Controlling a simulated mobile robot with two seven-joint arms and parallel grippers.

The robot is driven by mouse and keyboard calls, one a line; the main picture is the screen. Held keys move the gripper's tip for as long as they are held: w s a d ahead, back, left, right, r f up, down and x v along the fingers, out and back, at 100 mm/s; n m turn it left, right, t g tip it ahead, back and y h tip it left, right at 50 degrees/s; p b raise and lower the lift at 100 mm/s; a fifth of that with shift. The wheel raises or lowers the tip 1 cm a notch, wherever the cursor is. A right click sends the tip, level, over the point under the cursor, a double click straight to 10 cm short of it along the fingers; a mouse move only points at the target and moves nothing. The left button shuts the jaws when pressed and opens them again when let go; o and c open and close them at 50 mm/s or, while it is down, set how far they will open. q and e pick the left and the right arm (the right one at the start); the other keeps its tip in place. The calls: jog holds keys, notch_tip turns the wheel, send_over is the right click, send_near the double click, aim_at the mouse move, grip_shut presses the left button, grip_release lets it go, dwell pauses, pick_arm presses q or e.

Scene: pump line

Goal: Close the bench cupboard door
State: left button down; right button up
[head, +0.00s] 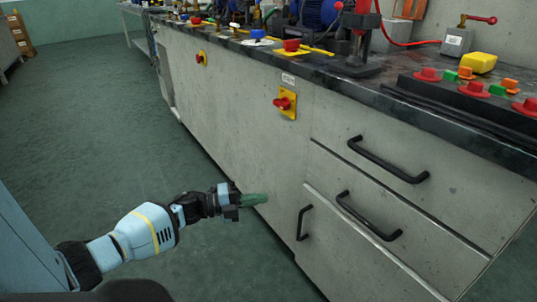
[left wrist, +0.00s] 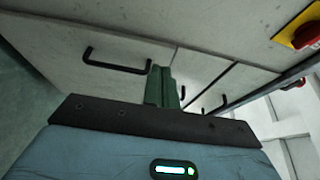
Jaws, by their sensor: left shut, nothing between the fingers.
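The bench cupboard door (head: 335,255) is the grey panel low on the bench front, below the drawers, with an upright black handle (head: 303,222) near its left edge. A pale line shows along its top edge; I cannot tell whether it stands slightly open or flush. My left gripper (head: 254,199) is shut and empty, its green fingers in front of the plain grey panel left of the handle, apparently clear of it. In the left wrist view the fingers (left wrist: 160,85) show in front of the bench front, with a black handle (left wrist: 118,62) to their left. My right gripper is out of view.
A red stop knob on a yellow plate (head: 287,103) sticks out of the bench front. The dark worktop (head: 395,90) carries pumps, buttons and fittings. The green floor (head: 95,125) left of the bench is clear.

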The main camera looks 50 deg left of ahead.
pick_arm(q)
jog(key=a, duration=0.4)
jog(key=shift+s+a+r, duration=0.1)
jog(key=shift+s+a, duration=0.15)
jog(key=shift+a, duration=0.1)
